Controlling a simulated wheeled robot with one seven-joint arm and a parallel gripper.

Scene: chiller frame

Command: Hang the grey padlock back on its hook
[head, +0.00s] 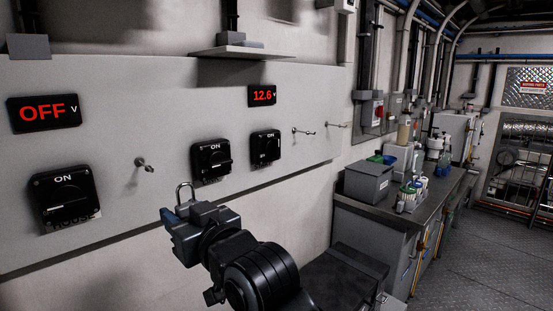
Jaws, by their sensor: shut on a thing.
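My gripper (180,214) is in front of the white wall panel, shut on the grey padlock (178,191). The padlock's shackle stands up above the fingers, and its body is mostly hidden by them. A short metal hook (146,165) sticks out of the panel up and left of the padlock, and it is empty. Two more thin pegs, one (303,131) and another (337,125), sit on the panel's right part, both bare. The padlock appears apart from all of them; its distance from the panel is unclear.
Black rotary switches stand on the panel: one (64,197) at left, one (211,160) just right of the padlock, one (265,147) farther right. A small shelf (240,52) juts out above. A cluttered counter (350,206) runs along the right; floor beyond is clear.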

